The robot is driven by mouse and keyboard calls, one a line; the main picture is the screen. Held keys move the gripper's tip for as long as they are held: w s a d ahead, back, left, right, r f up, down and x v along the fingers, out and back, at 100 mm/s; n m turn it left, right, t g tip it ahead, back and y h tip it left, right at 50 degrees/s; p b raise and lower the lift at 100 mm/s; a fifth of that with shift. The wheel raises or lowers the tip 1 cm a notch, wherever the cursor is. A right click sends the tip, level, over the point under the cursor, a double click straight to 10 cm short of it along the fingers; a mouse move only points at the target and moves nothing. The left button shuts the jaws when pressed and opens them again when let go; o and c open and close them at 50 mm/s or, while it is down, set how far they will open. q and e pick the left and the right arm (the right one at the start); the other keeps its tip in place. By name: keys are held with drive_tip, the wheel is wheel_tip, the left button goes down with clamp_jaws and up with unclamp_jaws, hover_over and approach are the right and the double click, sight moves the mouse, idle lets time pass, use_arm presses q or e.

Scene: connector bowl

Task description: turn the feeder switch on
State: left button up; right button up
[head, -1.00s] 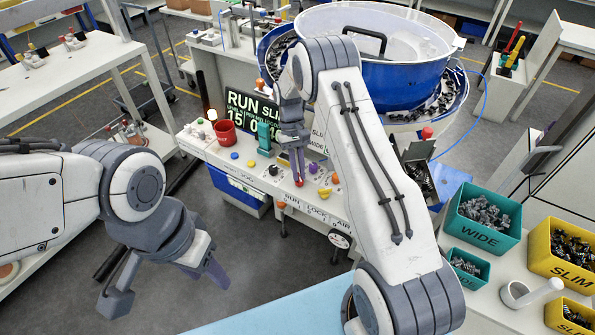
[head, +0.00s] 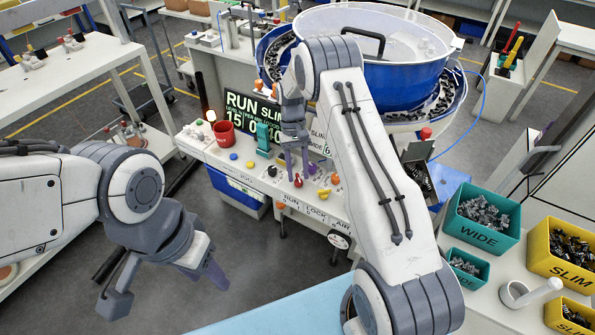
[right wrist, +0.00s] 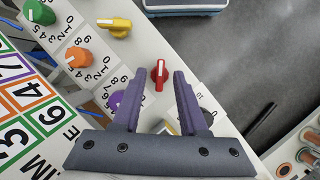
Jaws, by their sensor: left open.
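A red rotary knob (head: 299,182) sits on the white control panel (head: 262,183). In the right wrist view, the red knob (right wrist: 159,74) shows in the gap between my right gripper's fingertips, its bar pointing nearly straight up. My right gripper (head: 298,174) is open just above the red knob, with no contact visible; its spread fingers also show in the right wrist view (right wrist: 155,80). No label naming the feeder switch is readable. My left gripper (head: 165,290) is open and empty, low at the left, away from the panel.
Yellow (right wrist: 118,27), orange (right wrist: 78,57) and purple (right wrist: 115,98) knobs lie close to the red one. A display (head: 250,112) reads RUN SLIM. The blue bowl feeder (head: 368,68) stands behind. Teal and yellow bins are at right.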

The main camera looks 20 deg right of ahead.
drive_tip(key=b+v, duration=0.2)
drive_tip(key=v, duration=0.8)
drive_tip(key=shift+r, duration=0.2)
drive_tip(key=shift+w, duration=0.1)
drive_tip(key=s+a+r+n+t, duration=0.1)
drive_tip(key=s+a+r+n, duration=0.1)
drive_tip(key=s+a+r, duration=0.45)
drive_tip(key=s+a+r+n+t, duration=0.1)
drive_tip(key=s+a+r+n, duration=0.15)
drive_tip(key=s+a, duration=0.55)
drive_tip(key=s+a+n+t, duration=0.1)
drive_tip(key=s+n, duration=0.1)
drive_tip(key=s, duration=0.8)
drive_tip(key=s+a+f+n+t, duration=0.1)
drive_tip(key=s+a+n, duration=0.1)
drive_tip(key=s, duration=0.7)
drive_tip(key=shift+s+f, duration=0.25)
drive_tip(key=shift+s, duration=0.15)
